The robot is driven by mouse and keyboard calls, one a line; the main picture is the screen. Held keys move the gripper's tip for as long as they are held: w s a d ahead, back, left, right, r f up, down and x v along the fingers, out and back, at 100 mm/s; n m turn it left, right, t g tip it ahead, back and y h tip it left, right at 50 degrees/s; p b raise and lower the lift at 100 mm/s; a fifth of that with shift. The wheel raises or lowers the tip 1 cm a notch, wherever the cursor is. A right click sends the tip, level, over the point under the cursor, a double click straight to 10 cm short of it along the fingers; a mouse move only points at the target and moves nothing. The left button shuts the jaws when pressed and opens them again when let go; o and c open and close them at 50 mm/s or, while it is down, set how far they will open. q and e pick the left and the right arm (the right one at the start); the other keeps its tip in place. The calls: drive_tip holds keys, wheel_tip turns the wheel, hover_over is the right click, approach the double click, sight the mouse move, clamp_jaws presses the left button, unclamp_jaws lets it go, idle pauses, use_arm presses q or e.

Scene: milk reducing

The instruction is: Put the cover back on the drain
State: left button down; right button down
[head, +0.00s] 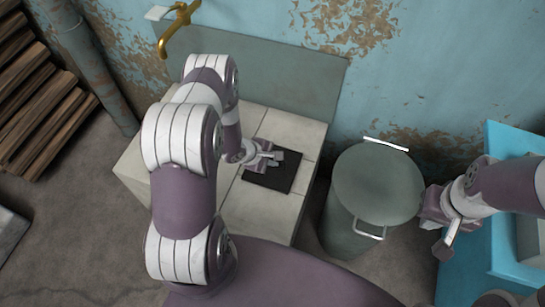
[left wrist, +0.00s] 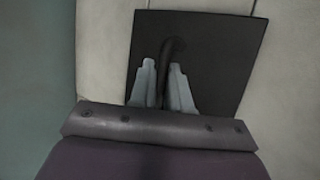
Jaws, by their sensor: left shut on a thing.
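The drain cover (head: 283,181) is a dark square plate lying on, or just above, the pale tiled block (head: 228,200); I cannot tell if it touches. In the left wrist view the cover (left wrist: 220,50) has a thin dark curved handle (left wrist: 172,48) on top. My left gripper (head: 274,158) is over the cover. Its two grey fingers (left wrist: 162,88) are shut on this handle. No drain opening shows; it may be hidden under the cover. My right gripper (head: 441,245) hangs at the right beside the metal can, away from the cover; its jaw opening is unclear.
A lidded grey-green can (head: 375,185) with metal handles stands right of the tiled block. A blue box-like unit (head: 508,145) is at the far right. A brass tap (head: 178,25) is on the wall behind. Stacked wood (head: 40,105) lies far left.

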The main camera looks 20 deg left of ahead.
use_arm(q)
drive_tip(key=shift+f, duration=0.1)
drive_tip(key=c, duration=1)
unclamp_jaws()
drive_tip(key=p+v, duration=0.5)
drive_tip(key=v, duration=0.7)
drive_tip(key=shift+s+a+r, duration=0.1)
drive_tip(key=shift+s+r, duration=0.1)
drive_tip(key=shift+r, duration=0.15)
